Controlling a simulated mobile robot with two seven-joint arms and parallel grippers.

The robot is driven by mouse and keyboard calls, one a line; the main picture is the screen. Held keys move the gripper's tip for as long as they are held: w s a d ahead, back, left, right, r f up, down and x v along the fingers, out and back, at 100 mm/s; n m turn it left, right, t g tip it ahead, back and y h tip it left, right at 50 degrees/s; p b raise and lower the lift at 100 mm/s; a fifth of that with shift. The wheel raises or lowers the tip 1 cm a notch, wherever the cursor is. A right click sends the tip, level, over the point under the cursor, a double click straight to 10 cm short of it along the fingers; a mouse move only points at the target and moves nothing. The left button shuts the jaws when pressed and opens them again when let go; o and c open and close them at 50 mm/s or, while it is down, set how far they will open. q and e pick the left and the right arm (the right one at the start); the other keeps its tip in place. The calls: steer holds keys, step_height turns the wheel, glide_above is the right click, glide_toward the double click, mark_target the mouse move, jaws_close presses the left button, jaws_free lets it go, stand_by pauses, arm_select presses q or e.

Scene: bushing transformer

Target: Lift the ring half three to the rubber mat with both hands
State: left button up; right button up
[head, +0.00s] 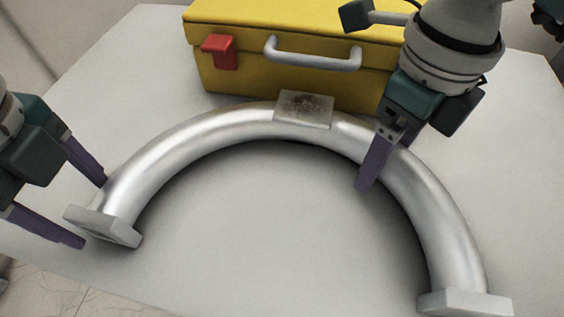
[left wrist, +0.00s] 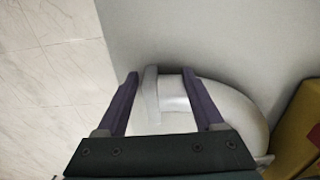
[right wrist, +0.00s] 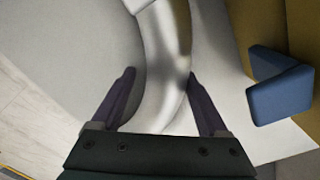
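The ring half, a silver half-round tube (head: 185,150) with square end flanges and a square plate at its crown, lies on a light table (head: 270,230). My left gripper (head: 93,212) is open at its left end. In the left wrist view the open fingers (left wrist: 160,75) stand either side of the end flange and tube (left wrist: 174,100). My right gripper (head: 382,168) is open at the tube right of the plate; its far finger is mostly hidden. In the right wrist view its fingers (right wrist: 162,75) straddle the tube (right wrist: 160,45) with gaps. No rubber mat is visible.
A yellow toolbox (head: 225,80) with a red latch (head: 220,50) and grey handle (head: 312,58) stands close behind the ring's crown. The table inside the arc is clear.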

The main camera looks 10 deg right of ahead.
arm_select(q)
steer(key=shift+d, duration=0.1)
jaws_close()
arm_select(e)
steer(key=shift+a, duration=0.15)
steer(key=c, duration=1)
jaws_close()
arm_select(q)
steer(key=shift+d, duration=0.1)
steer(key=shift+r, duration=0.1)
arm_select(e)
steer(key=shift+a, duration=0.15)
